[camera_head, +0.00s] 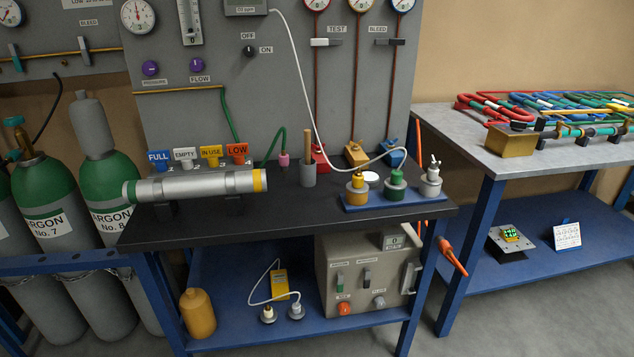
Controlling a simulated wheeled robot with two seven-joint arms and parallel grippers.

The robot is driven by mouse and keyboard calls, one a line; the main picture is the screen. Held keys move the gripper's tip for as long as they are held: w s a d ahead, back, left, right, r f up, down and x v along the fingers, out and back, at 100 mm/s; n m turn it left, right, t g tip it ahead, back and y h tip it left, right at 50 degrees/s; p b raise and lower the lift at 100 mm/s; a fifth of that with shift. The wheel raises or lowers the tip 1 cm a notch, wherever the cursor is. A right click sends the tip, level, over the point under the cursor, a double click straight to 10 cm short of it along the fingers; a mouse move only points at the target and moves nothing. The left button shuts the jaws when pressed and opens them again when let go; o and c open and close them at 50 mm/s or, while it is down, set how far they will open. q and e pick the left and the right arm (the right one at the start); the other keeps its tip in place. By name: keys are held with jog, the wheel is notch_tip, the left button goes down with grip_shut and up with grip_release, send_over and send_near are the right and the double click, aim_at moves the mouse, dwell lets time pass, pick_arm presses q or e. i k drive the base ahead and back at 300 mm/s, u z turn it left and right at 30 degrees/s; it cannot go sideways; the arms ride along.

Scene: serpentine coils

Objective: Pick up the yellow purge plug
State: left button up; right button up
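What looks like the yellow purge plug (357,190) stands upright on a small blue tray (425,202) at the right end of the black bench top. Neither of my grippers is in view.
A silver cylinder (200,186) with green and yellow bands lies at the left on the black bench (290,210). A grey cup (308,175) with a wooden stick stands mid-bench. Argon bottles (42,195) stand left. A grey table (470,140) with coloured coils stands right.

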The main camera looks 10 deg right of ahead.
aim_at(358, 185)
jog(key=z, duration=2.15)
jog(key=i, duration=1.25)
jog(key=u, duration=1.3)
